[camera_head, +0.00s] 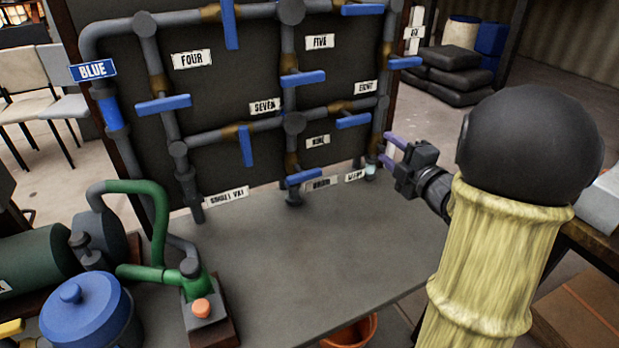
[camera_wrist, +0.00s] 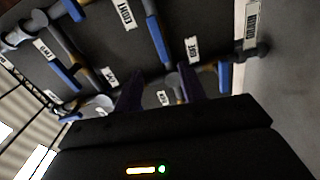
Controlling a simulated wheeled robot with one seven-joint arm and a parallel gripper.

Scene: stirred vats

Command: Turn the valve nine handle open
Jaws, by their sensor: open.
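The NINE label (camera_head: 318,141) is on the dark panel, low and right of centre. Just below it the blue valve handle (camera_head: 303,177) lies roughly level, crosswise to its upright pipe. My gripper (camera_head: 390,152) is to the right of that handle, apart from it, with its purple fingers spread and nothing between them. In the wrist view my gripper (camera_wrist: 160,85) shows two dark fingers pointing at the panel. Several blue handles show there, but I cannot tell surely which is valve nine.
The EIGHT handle (camera_head: 353,121) is close above and left of my gripper, and a pipe with a clear section (camera_head: 371,167) stands just left of it. A green pump (camera_head: 198,290) and blue pot (camera_head: 88,312) stand at lower left. The grey tabletop (camera_head: 300,240) is clear in the middle.

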